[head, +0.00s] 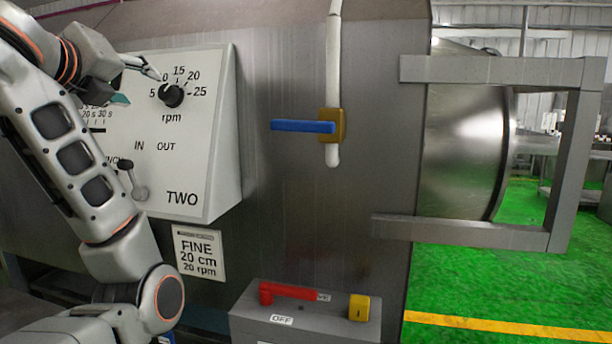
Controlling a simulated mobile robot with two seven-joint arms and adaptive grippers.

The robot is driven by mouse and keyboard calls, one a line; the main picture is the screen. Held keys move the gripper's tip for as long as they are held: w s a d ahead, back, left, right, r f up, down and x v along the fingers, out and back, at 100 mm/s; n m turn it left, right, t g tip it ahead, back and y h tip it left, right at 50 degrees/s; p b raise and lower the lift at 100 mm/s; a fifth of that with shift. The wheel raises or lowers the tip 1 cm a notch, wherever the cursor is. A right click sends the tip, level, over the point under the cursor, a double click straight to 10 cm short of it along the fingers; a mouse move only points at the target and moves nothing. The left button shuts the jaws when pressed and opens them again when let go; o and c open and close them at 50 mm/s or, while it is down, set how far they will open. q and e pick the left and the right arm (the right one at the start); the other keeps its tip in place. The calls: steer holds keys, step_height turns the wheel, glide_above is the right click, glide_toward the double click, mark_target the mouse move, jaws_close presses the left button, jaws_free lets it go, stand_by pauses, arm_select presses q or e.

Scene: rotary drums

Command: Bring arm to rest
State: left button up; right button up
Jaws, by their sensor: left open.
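My left gripper (150,68) is open and empty. It is at the upper left, in front of the white control panel (185,165) marked TWO. Its fingertips are close to the black rpm knob (173,96), at the knob's upper left; I cannot tell whether they touch it. The knob's white mark points to the upper left, between 5 and 15 on the scale. My left arm covers the left part of the panel, including part of a second scale in seconds. My right gripper is not in view.
A small lever (133,183) sits by IN and OUT. A blue valve handle (303,126) lies level on a white pipe (334,70). Below, a grey box (300,325) bears a red handle (290,291) near OFF. A grey frame (500,70) surrounds the metal drum at right.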

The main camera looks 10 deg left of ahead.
arm_select(q)
steer(key=s+a+f+n+g+y, duration=0.35)
steer(key=a+f+g+y, duration=0.65)
steer(key=a+f+y, duration=0.5)
steer(key=d+f+m+t+h, duration=0.1)
steer(key=d+f+m+t, duration=0.6)
steer(key=m, duration=0.6)
steer(key=d+f+m+t, duration=0.5)
steer(key=d+m+t, duration=0.45)
steer(key=m, duration=0.45)
steer(key=w+d+f+m+h, duration=0.1)
steer(key=d+f+m+h, duration=0.5)
steer(key=f+m+h, duration=0.35)
steer(key=w+d+f+m+h, duration=0.1)
steer(key=d+f+m+h, duration=0.5)
steer(key=f+m+h, duration=0.3)
steer(key=s+d+f+m+g+h, duration=0.1)
steer(key=s+d+f+m+g, duration=0.25)
steer(key=f, duration=0.75)
steer(key=s+d+f+m+g+h, duration=0.1)
steer(key=s+d+f+m+g, duration=0.2)
steer(key=f, duration=0.8)
steer(key=s+f+m+g, duration=0.1)
steer(key=s+f+g, duration=0.4)
steer(key=s+f, duration=0.9)
steer(key=shift+d+f+m, duration=0.15)
steer(key=shift+d+m, duration=0.15)
steer(key=shift+m, duration=0.05)
